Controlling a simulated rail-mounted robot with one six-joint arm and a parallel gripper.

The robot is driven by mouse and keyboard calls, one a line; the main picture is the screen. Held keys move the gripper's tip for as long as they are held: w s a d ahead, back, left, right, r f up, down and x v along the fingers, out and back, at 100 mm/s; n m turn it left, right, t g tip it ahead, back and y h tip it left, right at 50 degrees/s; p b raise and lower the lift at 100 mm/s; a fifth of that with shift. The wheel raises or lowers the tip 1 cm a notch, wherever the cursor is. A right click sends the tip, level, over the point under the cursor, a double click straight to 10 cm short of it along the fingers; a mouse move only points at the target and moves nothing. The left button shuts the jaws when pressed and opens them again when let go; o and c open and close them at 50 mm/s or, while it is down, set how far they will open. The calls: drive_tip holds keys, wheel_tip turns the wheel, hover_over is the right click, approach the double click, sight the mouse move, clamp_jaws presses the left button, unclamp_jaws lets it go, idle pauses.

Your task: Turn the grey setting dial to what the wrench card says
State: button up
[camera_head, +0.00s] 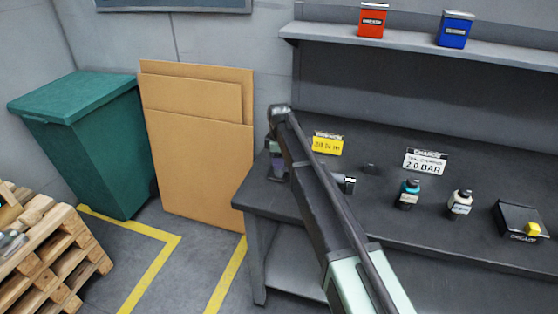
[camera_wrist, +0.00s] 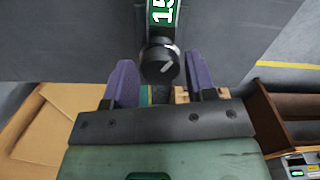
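In the wrist view, a dark round dial (camera_wrist: 160,66) with a pale pointer line sits just below a green display (camera_wrist: 163,12). The display shows a sideways "15", cut off by the picture's edge. My gripper (camera_wrist: 160,60) is open, with one purple finger on each side of the dial; I cannot tell whether they touch it. In the head view, a yellow card (camera_head: 328,145) with small, unclear print stands on the bench. A white card (camera_head: 424,161) reads "2.0 BAR". My arm hides part of the bench, and the dial cannot be made out there.
A red box (camera_head: 372,20) and a blue box (camera_head: 454,30) stand on the shelf above. Cardboard (camera_head: 195,150) leans left of the bench.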

drive_tip(key=c, duration=0.6)
drive_tip(key=m, duration=0.4)
drive_tip(key=shift+m, duration=0.4)
drive_tip(key=o, duration=0.9)
drive_tip(key=shift+o, duration=0.2)
wheel_tip(320, 180, up, 11)
drive_tip(key=p, duration=1)
drive_tip(key=shift+p, duration=0.4)
